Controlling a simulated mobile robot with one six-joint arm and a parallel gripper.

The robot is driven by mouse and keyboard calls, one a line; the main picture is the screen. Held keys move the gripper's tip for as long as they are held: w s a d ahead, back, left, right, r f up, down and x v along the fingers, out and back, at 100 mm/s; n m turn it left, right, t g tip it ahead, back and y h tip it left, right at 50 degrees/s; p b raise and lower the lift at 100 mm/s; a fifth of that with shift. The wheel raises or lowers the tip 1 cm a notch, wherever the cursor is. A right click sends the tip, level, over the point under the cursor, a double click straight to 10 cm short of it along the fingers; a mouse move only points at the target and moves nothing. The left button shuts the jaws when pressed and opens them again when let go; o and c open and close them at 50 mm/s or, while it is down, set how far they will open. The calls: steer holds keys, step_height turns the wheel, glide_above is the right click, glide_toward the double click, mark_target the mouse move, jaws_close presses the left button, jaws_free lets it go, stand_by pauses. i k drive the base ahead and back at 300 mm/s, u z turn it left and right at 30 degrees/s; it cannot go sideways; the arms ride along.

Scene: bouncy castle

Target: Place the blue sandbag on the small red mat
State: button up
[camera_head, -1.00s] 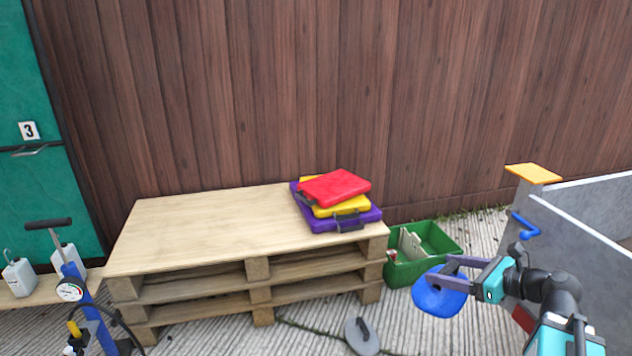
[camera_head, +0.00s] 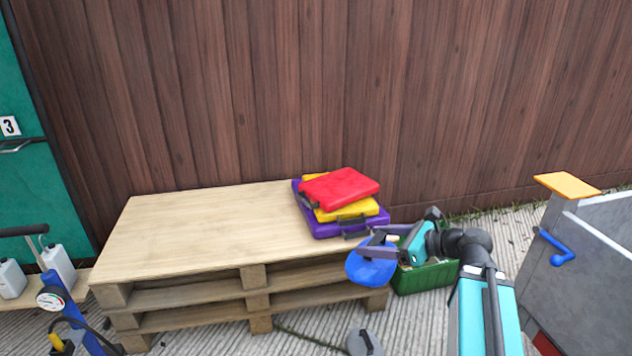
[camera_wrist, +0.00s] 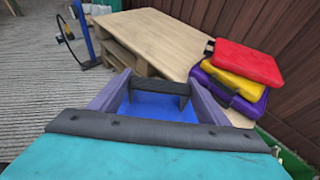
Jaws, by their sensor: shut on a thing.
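The blue sandbag (camera_head: 371,268) hangs in my gripper (camera_head: 378,245), whose jaws are shut on its dark handle. In the wrist view the handle lies across between the two fingers, with the blue sandbag (camera_wrist: 160,108) below. The sandbag is in the air in front of the pallet stack's right front corner. The small red mat (camera_head: 340,187) lies on top of a yellow mat (camera_head: 345,211) and a purple mat (camera_head: 322,229) on the pallets. The red mat (camera_wrist: 248,62) also shows right of my gripper in the wrist view. My gripper is lower than the mats and to their right front.
The pallet stack (camera_head: 190,228) has a wide bare top left of the mats. A green crate (camera_head: 428,278) stands on the ground behind my gripper. A grey round thing with a handle (camera_head: 364,343) lies on the ground. Grey panels (camera_head: 590,270) stand at the right.

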mark_target(338, 184)
steer(key=u, duration=0.3)
steer(key=i, duration=0.4)
steer(key=u, duration=0.85)
steer(key=i, duration=0.8)
steer(key=u, duration=0.5)
